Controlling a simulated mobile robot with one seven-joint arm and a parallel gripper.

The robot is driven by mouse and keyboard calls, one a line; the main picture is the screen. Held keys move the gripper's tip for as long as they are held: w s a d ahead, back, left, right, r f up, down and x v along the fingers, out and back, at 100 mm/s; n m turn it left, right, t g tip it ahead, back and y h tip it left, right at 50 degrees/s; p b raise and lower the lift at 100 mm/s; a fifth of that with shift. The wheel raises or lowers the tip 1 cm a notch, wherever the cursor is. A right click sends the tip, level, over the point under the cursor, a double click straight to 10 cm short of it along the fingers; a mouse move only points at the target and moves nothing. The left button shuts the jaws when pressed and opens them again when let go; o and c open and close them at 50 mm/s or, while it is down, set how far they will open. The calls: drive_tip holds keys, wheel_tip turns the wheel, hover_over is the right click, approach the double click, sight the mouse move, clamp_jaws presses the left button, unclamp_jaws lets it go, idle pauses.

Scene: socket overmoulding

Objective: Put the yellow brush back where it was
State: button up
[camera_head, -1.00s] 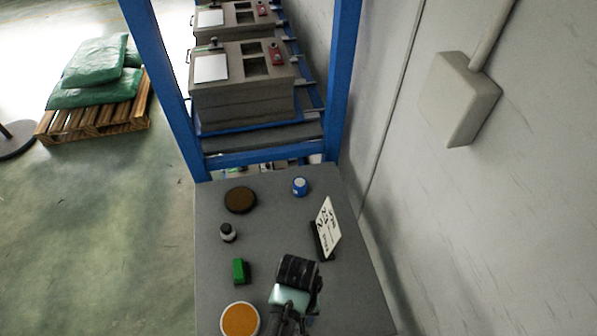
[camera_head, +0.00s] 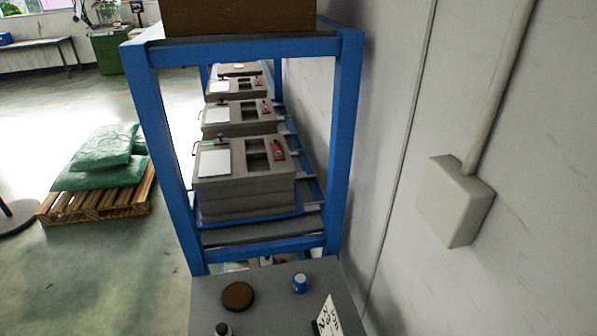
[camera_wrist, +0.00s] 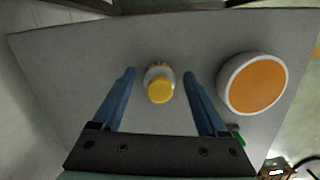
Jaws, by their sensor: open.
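In the wrist view, a small thing with a round yellow top (camera_wrist: 160,91) and a pale collar stands on the grey table top (camera_wrist: 85,60). It may be the yellow brush, seen from above; I cannot tell for sure. My gripper (camera_wrist: 160,74) is open, with one blue finger to each side of it and visible gaps between. The height of the fingers over the table is hard to tell. The head view does not show my gripper or the yellow thing.
A white-rimmed orange disc (camera_wrist: 253,84) lies right of my gripper, with a green block (camera_wrist: 237,137) partly hidden near it. The head view shows a brown disc (camera_head: 238,296), a blue-and-white jar (camera_head: 300,283), a dark-capped bottle (camera_head: 223,329), a sign (camera_head: 329,317) and a blue rack (camera_head: 338,150).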

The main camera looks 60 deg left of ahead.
drive_tip(key=r, duration=0.6)
drive_tip(key=a+r, duration=0.1)
drive_tip(key=r, duration=0.3)
drive_tip(key=shift+w+p, duration=0.3)
drive_tip(key=shift+w, duration=0.05)
drive_tip(key=shift+a+r, duration=0.1)
drive_tip(key=shift+r, duration=0.4)
